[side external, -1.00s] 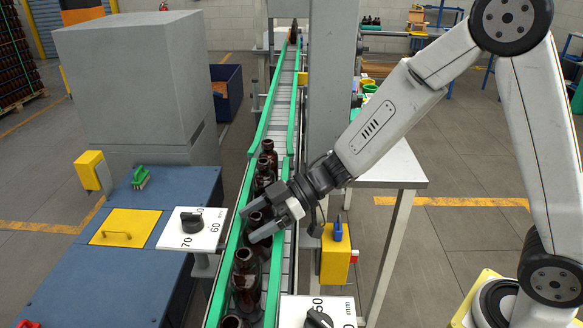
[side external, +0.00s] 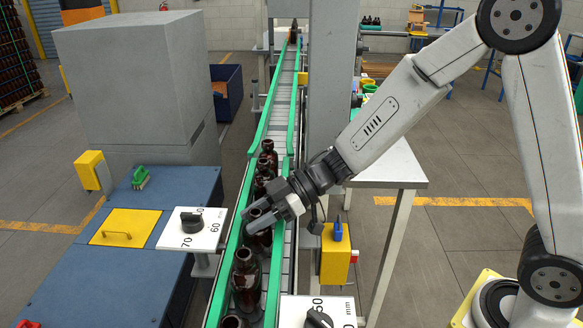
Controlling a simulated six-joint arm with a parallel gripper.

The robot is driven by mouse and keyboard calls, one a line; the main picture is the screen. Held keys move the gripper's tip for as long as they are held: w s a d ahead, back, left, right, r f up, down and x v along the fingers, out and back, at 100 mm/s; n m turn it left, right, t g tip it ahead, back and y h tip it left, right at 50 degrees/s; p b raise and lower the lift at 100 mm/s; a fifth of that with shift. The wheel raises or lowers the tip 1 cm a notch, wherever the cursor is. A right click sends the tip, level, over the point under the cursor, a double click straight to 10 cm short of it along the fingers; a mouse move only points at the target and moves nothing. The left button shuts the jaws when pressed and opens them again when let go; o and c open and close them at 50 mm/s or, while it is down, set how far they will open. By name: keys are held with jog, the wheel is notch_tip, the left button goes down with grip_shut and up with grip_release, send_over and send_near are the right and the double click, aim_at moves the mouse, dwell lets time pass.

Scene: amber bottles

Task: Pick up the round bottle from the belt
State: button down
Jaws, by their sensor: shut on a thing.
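Several amber bottles stand upright in a row on the conveyor belt (side external: 286,105) between green rails. My gripper (side external: 247,222) is over the row and shut on the neck of one amber bottle (side external: 263,240), whose lower body shows below the fingers. That bottle still stands in the row, and I cannot tell whether its base touches the belt. A nearer bottle (side external: 246,281) stands in front of it, and another bottle (side external: 262,185) stands just behind my gripper. My fingers hide most of the held bottle's top.
Green rails (side external: 233,238) run close along both sides of the bottles. A white dial plate (side external: 192,228) juts in at the left, another dial plate (side external: 318,312) at the front. A grey post (side external: 330,110) rises right of the belt. The blue bench top (side external: 110,260) is mostly clear.

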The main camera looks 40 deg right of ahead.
jog(key=shift+r, duration=4.65)
